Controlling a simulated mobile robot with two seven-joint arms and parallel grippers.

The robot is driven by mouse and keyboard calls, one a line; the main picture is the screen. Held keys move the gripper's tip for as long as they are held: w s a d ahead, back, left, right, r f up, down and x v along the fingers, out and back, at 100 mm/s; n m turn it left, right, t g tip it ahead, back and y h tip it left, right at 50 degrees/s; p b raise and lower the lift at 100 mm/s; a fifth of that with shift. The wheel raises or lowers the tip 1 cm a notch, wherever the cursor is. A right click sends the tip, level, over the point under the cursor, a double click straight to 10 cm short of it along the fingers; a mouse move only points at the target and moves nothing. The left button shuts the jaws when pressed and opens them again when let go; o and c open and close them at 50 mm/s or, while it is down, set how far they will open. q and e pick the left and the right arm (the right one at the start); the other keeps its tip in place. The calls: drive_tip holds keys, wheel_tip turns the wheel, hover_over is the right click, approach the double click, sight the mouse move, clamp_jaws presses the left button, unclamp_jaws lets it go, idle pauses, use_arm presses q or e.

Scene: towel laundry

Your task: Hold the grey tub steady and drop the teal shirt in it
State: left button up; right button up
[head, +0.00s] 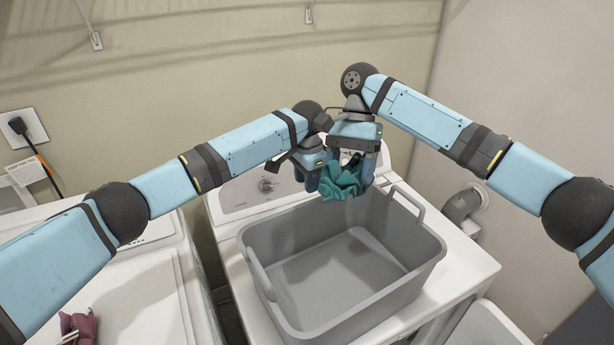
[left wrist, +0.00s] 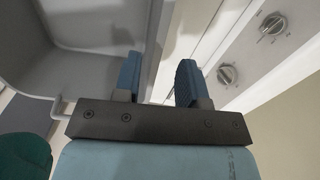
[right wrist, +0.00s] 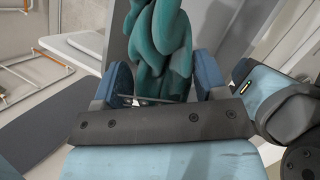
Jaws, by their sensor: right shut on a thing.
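The grey tub (head: 275,235) stands upright on a white machine and its visible inside is empty. The teal shirt (head: 343,182) is bunched and hangs from my right gripper (head: 353,170) at the tub's far rim. The right gripper is shut on the shirt, which also shows between its fingers in the right wrist view (right wrist: 160,42). My left gripper (head: 309,178) is just left of the shirt, near the far rim. In the left wrist view its fingers (left wrist: 158,78) are apart, with the tub's grey wall (left wrist: 85,60) beside them; I cannot tell whether they touch it.
The white machine (head: 460,272) under the tub has a control panel with knobs (head: 266,185) behind the tub. A second white machine (head: 145,295) stands at left, with a dark red cloth (head: 78,327) on it.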

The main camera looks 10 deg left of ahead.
sight(307, 206)
use_arm(q)
wheel_tip(307, 206, down, 11)
drive_tip(key=shift+f, duration=0.1)
idle(0.3)
clamp_jaws()
